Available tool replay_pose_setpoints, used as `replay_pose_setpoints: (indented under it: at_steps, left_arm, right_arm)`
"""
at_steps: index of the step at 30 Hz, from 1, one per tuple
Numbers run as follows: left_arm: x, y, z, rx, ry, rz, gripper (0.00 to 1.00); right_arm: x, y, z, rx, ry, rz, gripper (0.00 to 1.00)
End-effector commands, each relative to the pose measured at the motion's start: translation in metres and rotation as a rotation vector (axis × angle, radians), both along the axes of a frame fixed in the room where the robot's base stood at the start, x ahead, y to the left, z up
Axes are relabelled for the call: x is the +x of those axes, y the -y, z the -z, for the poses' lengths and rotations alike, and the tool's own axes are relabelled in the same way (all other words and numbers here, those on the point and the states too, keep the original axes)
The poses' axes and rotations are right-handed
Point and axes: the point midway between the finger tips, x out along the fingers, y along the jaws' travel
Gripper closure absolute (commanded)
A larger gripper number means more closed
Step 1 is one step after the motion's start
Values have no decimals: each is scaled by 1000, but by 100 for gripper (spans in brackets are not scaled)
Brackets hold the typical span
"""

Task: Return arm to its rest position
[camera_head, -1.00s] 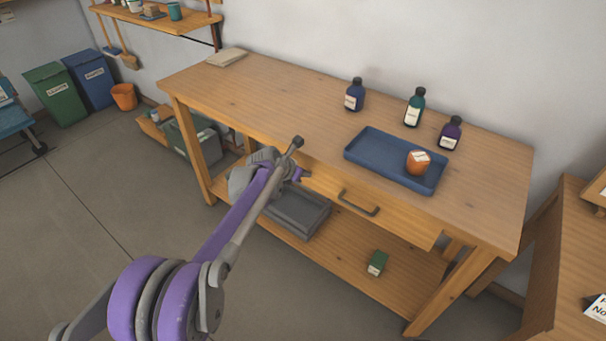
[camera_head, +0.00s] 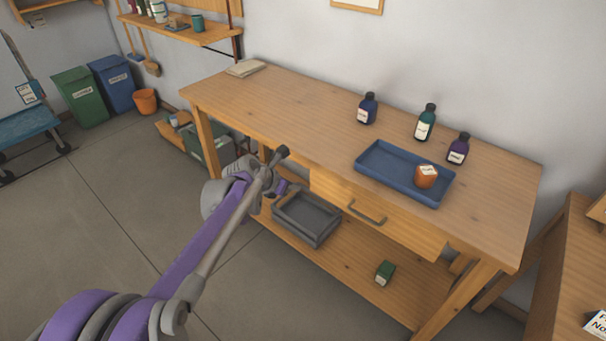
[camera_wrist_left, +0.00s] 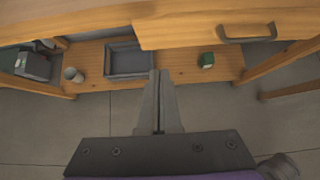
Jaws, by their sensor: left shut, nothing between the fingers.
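My left arm, purple and grey, comes in from the lower left in the head view. Its gripper (camera_head: 281,187) is in front of the wooden workbench (camera_head: 285,100), near the left part of the lower shelf, partly hidden by the wrist. In the left wrist view the gripper (camera_wrist_left: 158,75) has its two fingers together with nothing between them, pointing toward the bench's lower shelf. It looks apart from the bench. My right gripper is not in view.
A blue tray (camera_head: 375,175) with an orange pot (camera_head: 426,177) lies on the benchtop, with several bottles behind it. The bench drawer (camera_head: 335,195) juts out. A grey crate (camera_head: 310,218) and a green box (camera_head: 384,272) are on the lower shelf. Floor at left is clear.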

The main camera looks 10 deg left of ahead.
Motion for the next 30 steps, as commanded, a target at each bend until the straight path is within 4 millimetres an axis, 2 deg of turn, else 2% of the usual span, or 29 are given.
replay_pose_setpoints:
  at_steps: [7,11,17,21,24,30]
  left_arm:
    - [-9,-1,-3,35,10,35,100]
    - [-46,0,-10,203,62,207,100]
    - [-147,-4,-11,639,182,707,100]
    - [-222,-12,0,929,257,1101,100]
    - [-270,-19,13,1106,301,1379,100]
    - [-344,-33,40,1342,361,1836,100]
  right_arm:
    - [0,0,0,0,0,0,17]
    - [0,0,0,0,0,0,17]
    - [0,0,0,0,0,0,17]
    - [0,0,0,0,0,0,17]
    - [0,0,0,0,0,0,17]
    - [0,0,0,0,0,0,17]
